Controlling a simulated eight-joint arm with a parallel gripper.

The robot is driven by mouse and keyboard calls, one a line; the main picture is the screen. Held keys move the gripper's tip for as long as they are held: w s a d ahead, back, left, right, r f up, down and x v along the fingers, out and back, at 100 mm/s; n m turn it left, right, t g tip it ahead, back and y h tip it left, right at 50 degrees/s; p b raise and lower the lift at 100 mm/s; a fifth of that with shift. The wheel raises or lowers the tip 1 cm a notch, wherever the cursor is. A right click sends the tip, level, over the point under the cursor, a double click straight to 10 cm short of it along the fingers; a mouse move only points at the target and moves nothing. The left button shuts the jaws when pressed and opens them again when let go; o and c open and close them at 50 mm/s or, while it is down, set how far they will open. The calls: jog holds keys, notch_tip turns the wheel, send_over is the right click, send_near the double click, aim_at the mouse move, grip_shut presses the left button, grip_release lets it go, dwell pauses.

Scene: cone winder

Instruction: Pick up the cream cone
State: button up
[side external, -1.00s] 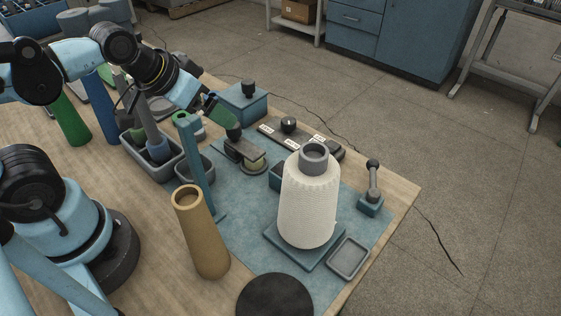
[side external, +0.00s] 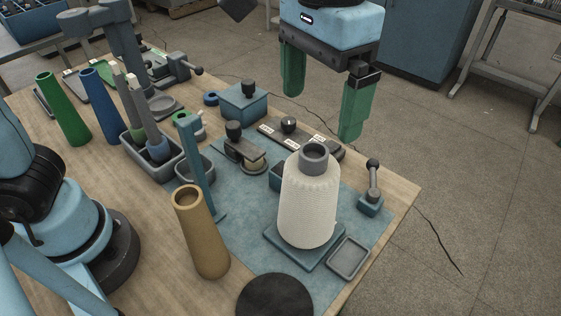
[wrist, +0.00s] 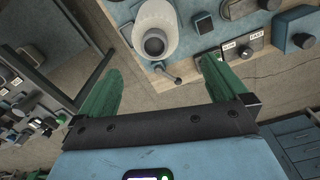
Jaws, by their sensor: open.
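The cream cone (side external: 309,205) stands upright on a square blue base on the mat, with a grey tube end showing at its top. It also shows in the wrist view (wrist: 155,32), beyond the fingertips at the top of the picture. My gripper (side external: 322,108) is open and empty, with green fingers pointing down. In the side view it hangs higher than the cone, above and to the right of its top. In the wrist view my gripper (wrist: 160,75) has its two fingers wide apart, and nothing is between them.
A tan cone (side external: 201,232) stands left of the cream cone. A small lever (side external: 373,185) stands to its right, and a blue post (side external: 198,160) rises to its left. A labelled control strip (side external: 289,130) lies behind. A shallow tray (side external: 349,258) sits in front.

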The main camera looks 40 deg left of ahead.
aim_at(312, 172)
jog(key=shift+d+f, duration=0.1)
jog(key=shift+d, duration=0.1)
notch_tip(312, 172, down, 6)
jog(key=shift+s+f, duration=0.1)
jog(key=shift+f, duration=0.15)
jog(key=shift+s+f, duration=0.15)
jog(key=shift+f, duration=1.2)
jog(key=shift+s+f, duration=0.15)
jog(key=shift+f, duration=1.15)
jog(key=shift+c, duration=0.2)
jog(key=c, duration=0.7)
